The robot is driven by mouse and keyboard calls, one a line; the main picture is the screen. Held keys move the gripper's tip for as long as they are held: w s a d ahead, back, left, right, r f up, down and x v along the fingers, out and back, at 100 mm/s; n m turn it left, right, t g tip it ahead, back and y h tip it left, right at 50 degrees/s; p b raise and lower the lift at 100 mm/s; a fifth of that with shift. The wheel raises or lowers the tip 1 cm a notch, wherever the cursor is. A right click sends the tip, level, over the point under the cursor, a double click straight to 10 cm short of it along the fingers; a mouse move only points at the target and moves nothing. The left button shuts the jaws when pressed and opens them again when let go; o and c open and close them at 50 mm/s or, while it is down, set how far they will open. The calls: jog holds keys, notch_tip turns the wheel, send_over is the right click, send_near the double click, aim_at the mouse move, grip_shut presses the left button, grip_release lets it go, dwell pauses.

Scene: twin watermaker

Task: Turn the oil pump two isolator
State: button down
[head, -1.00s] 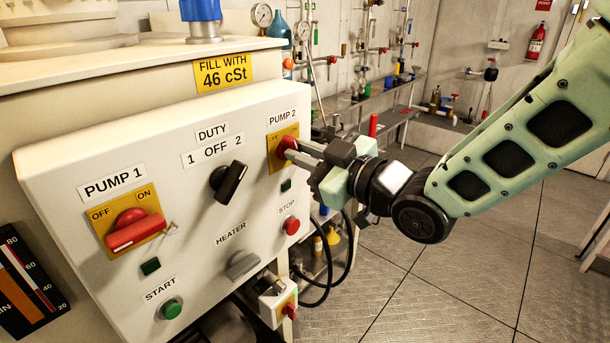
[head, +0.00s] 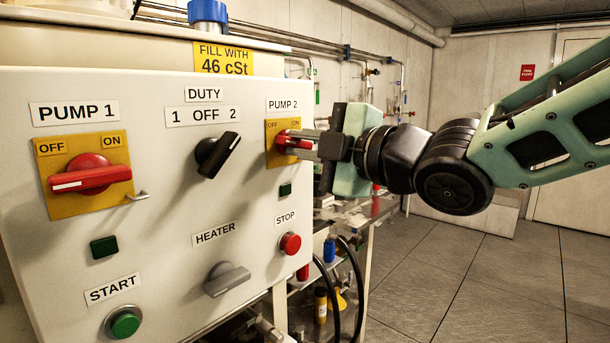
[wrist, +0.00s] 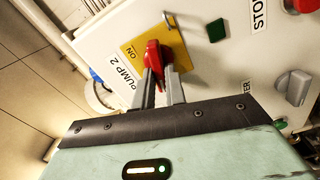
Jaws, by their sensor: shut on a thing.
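The oil pump two isolator is a red rotary handle (head: 294,140) on a yellow OFF/ON plate (head: 273,158), under the PUMP 2 label at the panel's upper right. My gripper (head: 303,143) reaches it from the right and is shut on the handle. In the wrist view the red handle (wrist: 155,60) sits between the two grey fingers (wrist: 158,85), which hide part of it. The handle looks roughly horizontal in the head view. Its exact pointing on the plate is partly hidden by the fingers.
The white panel also carries the red PUMP 1 handle (head: 90,176), black DUTY switch (head: 217,155), grey HEATER knob (head: 227,279), green START button (head: 125,323) and red STOP button (head: 290,244). Black hoses (head: 355,285) hang below right. Open floor (head: 480,280) lies to the right.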

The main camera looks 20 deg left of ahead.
jog(key=shift+f+n+b, duration=0.25)
jog(key=shift+n+b, duration=1.05)
jog(key=shift+b, duration=0.25)
jog(key=shift+n, duration=0.3)
jog(key=c, duration=1.4)
grip_release()
jog(key=shift+r, duration=0.1)
jog(key=shift+c, duration=0.2)
jog(key=shift+d, duration=0.1)
jog(key=v, duration=1.7)
jog(key=shift+d, duration=0.1)
